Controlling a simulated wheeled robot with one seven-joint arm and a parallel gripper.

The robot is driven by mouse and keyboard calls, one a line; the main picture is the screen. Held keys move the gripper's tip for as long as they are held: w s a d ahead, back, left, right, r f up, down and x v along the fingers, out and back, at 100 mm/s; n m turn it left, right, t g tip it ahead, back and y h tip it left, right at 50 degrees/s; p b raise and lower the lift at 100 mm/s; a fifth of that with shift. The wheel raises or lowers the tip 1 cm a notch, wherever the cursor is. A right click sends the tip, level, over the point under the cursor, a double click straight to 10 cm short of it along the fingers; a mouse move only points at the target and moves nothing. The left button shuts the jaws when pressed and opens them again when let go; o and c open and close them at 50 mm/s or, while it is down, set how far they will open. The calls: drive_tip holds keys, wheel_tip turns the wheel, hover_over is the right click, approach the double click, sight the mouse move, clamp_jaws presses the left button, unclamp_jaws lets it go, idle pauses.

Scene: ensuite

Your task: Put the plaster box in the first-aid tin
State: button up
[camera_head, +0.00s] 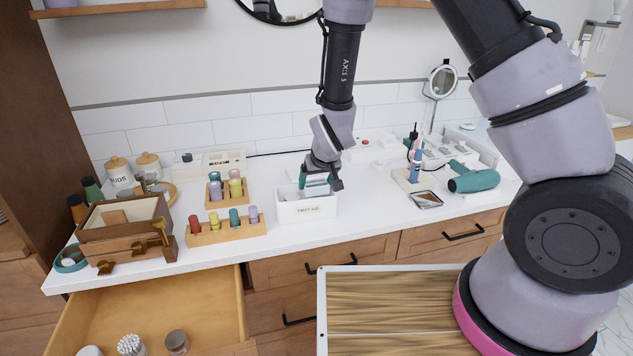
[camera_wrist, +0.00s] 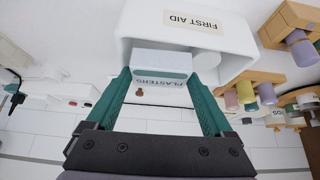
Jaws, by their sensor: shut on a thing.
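The first-aid tin (camera_head: 306,209) is a white open-topped box labelled FIRST AID, upright on the counter. It also shows at the top of the wrist view (camera_wrist: 235,45). My gripper (camera_head: 317,181) points down over the tin. Its green fingers, clear in the wrist view (camera_wrist: 162,75), are shut on the plaster box (camera_wrist: 160,88), a white box with a teal band and the word PLASTERS. The box is at the tin's open top. How far its lower end reaches inside is hidden.
Left of the tin are wooden racks of coloured bottles (camera_head: 226,230) and a wooden box (camera_head: 125,225). On the right are a teal hairdryer (camera_head: 475,181) and a small tray (camera_head: 426,199). An open drawer (camera_head: 150,310) juts out below the counter.

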drive_tip(key=shift+f, duration=0.55)
drive_tip(key=o, duration=1.1)
drive_tip(key=shift+r, duration=0.2)
drive_tip(key=v, duration=1.2)
drive_tip(key=shift+r, duration=0.45)
